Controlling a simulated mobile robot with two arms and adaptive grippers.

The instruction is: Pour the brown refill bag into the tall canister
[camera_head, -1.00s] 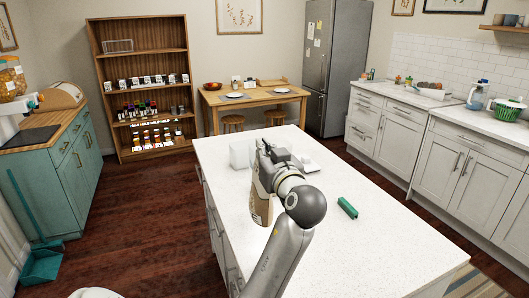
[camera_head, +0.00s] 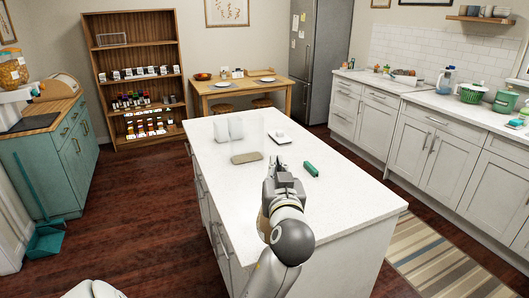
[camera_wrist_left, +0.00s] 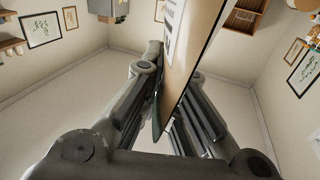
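My left gripper (camera_head: 283,172) is over the near part of the white island. In the left wrist view the brown refill bag (camera_wrist_left: 192,62), with a white label, stands between its fingers, and the gripper looks shut on it. In the head view only a brown sliver of the bag (camera_head: 262,224) shows beside the wrist; the rest is hidden by my arm. A clear, tall canister (camera_head: 250,134) stands on the island beyond the gripper, to its left. A tan patch shows at its base; I cannot tell if this is contents. My right gripper is not in view.
Two white containers (camera_head: 228,129) stand behind the clear canister. A flat white device (camera_head: 279,137) lies to its right. A green block (camera_head: 311,169) lies to the right of my gripper. The island top (camera_head: 345,205) is bare on the right.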

